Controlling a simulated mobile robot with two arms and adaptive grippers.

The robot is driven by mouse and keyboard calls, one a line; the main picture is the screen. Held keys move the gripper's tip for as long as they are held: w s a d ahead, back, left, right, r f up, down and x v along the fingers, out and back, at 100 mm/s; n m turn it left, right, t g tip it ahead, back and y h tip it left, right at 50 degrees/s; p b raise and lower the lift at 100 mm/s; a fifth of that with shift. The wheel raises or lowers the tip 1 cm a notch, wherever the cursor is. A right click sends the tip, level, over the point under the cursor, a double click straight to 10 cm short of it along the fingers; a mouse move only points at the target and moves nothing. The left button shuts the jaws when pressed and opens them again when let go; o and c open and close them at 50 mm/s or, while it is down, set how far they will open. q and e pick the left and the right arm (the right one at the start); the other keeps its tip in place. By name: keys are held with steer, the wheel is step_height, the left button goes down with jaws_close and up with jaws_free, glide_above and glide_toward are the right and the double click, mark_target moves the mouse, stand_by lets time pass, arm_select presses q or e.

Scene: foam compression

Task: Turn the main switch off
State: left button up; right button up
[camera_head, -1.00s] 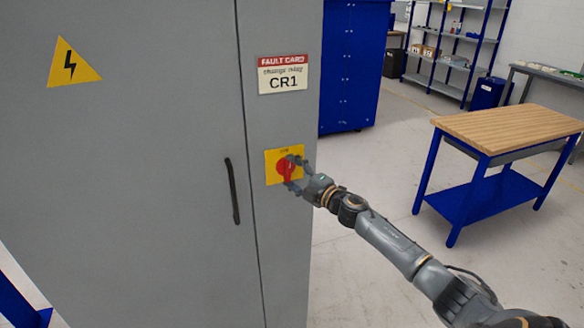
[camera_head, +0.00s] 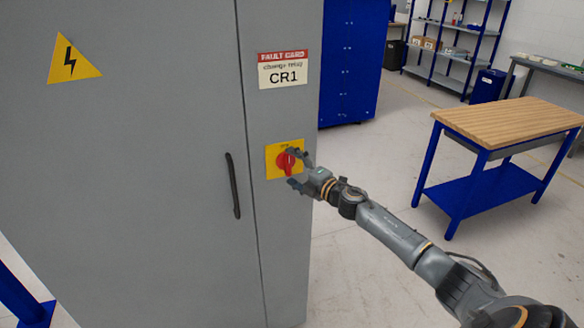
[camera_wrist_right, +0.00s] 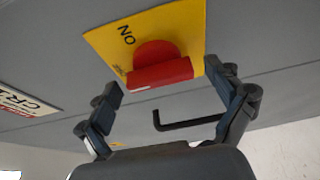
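The main switch is a red rotary knob (camera_head: 285,163) on a yellow plate (camera_head: 271,172) on the grey cabinet's narrow right panel. In the wrist view the knob (camera_wrist_right: 160,72) has a thick red bar, and "ON" is readable on the yellow plate (camera_wrist_right: 184,22). My right gripper (camera_head: 292,168) is open in front of the switch, its fingers spread above and below the knob in the head view. In the wrist view my right gripper (camera_wrist_right: 168,90) shows a finger on each side, with nothing held. Contact with the knob cannot be told. My left gripper is out of view.
A black door handle (camera_head: 233,186) stands left of the switch and also shows in the wrist view (camera_wrist_right: 185,123). A fault card (camera_head: 283,70) reading CR1 is above the switch. A wood-topped workbench (camera_head: 508,122) is at right; open floor lies between it and the cabinet.

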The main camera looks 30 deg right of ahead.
steer(key=shift+s, duration=0.15)
steer(key=s+d, duration=0.2)
steer(key=s, duration=0.9)
steer(key=shift+s, duration=0.35)
stand_by(0.3)
